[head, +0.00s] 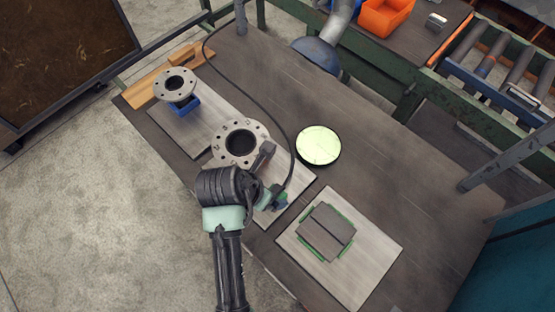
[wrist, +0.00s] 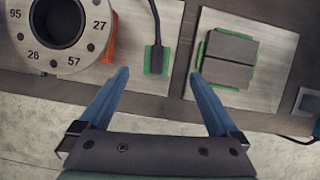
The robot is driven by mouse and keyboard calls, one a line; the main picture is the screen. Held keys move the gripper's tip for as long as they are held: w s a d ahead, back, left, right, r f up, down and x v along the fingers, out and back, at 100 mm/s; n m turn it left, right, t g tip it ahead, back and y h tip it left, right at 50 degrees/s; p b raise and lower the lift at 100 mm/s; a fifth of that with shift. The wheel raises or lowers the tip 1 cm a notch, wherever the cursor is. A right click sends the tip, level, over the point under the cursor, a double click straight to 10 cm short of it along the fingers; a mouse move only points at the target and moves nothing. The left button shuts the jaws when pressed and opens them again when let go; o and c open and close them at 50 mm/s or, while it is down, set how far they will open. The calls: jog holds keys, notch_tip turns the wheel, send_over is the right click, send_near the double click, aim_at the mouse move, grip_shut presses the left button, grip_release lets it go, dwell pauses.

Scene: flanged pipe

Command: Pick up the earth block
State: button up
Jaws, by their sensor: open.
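In the wrist view a small dark block (wrist: 157,58) at the end of a black cable sits on a green patch on a grey plate; I take it as the earth block. In the head view its green patch (head: 281,199) shows beside my gripper, and my arm partly hides the block. My gripper (wrist: 160,75) is open and empty, its two blue fingers apart on either side of the block's line in the wrist view. Whether the fingers are level with the block or above it I cannot tell.
A flanged pipe end (head: 240,143) stands left of the block, with another flange (head: 176,85) behind. Grey blocks (head: 326,232) lie on a green-marked plate at right. A pale round disc (head: 318,146) lies behind. The black cable (head: 252,92) crosses the table. The table's right side is clear.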

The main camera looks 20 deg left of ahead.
aim_at(277, 192)
jog(key=x, duration=0.7)
jog(key=shift+a+p+x, duration=0.15)
jog(key=shift+p+x, duration=0.05)
jog(key=shift+x, duration=1.1)
jog(key=shift+a+p+x, duration=0.1)
jog(key=shift+p+x, duration=0.1)
jog(key=shift+x, duration=1.05)
grip_shut()
jog(key=shift+w, duration=0.1)
